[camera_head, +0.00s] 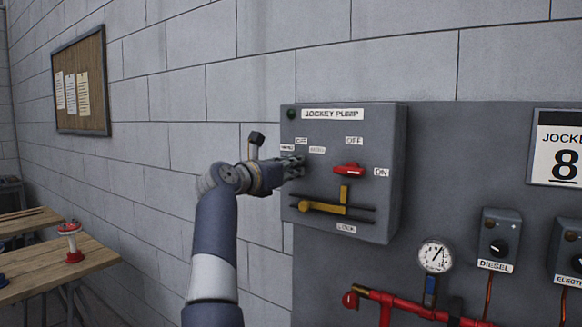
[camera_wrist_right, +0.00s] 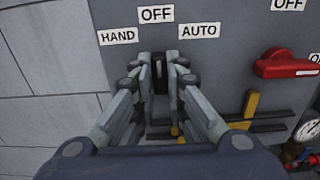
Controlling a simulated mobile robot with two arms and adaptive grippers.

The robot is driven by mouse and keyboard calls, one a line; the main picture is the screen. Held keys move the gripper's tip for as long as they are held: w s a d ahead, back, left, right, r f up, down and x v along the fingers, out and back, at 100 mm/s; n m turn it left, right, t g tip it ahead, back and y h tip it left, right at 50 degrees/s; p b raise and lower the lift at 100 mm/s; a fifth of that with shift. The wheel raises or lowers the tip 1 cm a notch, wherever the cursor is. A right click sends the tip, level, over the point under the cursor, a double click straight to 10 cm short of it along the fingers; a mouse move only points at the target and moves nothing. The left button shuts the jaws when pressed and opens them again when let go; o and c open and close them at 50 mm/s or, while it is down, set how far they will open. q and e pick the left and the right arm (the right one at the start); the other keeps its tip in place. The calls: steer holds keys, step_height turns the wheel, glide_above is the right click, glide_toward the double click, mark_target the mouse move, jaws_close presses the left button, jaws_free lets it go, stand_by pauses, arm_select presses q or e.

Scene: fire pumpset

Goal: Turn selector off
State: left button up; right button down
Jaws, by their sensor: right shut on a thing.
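The grey jockey pump box (camera_head: 384,120) is on the wall panel. In the right wrist view, the black selector knob (camera_wrist_right: 160,78) sits below the HAND (camera_wrist_right: 118,35), OFF (camera_wrist_right: 156,14) and AUTO (camera_wrist_right: 198,31) labels. It looks roughly upright, towards OFF, but the fingers hide most of it. My right gripper (camera_head: 294,166) reaches the box's left side and is shut on the knob; its fingertips (camera_wrist_right: 161,72) show on both sides of it. In the head view the gripper hides the knob. My left gripper is not in view.
A red switch handle (camera_head: 348,169) lies to the right of the selector on the same box. A yellow lever (camera_head: 323,208) and its slots are below. A gauge (camera_head: 435,256), red pipe (camera_head: 400,305) and diesel box (camera_head: 500,233) are lower right. A wooden table (camera_head: 50,268) stands left.

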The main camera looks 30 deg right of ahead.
mark_target(302, 125)
steer(key=shift+r, duration=0.35)
steer(key=c, duration=1.7)
jaws_free()
steer(key=shift+d, duration=0.1)
steer(key=shift+o, duration=0.5)
steer(key=shift+w+d+f, duration=0.1)
steer(key=shift+d+f, duration=0.15)
steer(key=shift+f, duration=0.1)
step_height(302, 125, up, 10)
steer(key=shift+a+f, duration=0.1)
